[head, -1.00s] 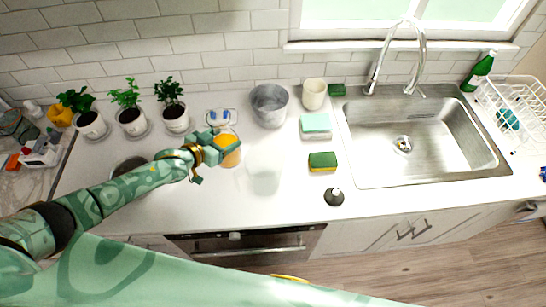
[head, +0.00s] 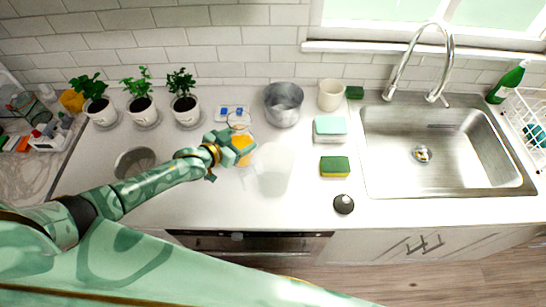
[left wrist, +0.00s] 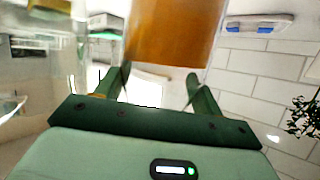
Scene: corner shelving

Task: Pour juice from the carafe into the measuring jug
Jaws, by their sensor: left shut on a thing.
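The carafe (head: 243,150) holds orange juice and is partly hidden behind my left gripper (head: 233,148) in the head view. My left gripper is shut on the carafe. In the left wrist view the amber body of the carafe (left wrist: 175,30) shows beyond the two dark green fingers of the left gripper (left wrist: 154,82). The measuring jug (head: 273,170) is a clear, faint vessel on the white counter, just right of the carafe. I cannot make out any juice in it. Whether the carafe touches the counter cannot be told. My right gripper is not in view.
A grey metal pot (head: 284,105) and a cream cup (head: 331,95) stand behind the jug. Sponges (head: 335,167) and a dark round stopper (head: 343,204) lie to the right, before the sink (head: 440,175). Potted plants (head: 186,110) line the back left. The front counter is mostly clear.

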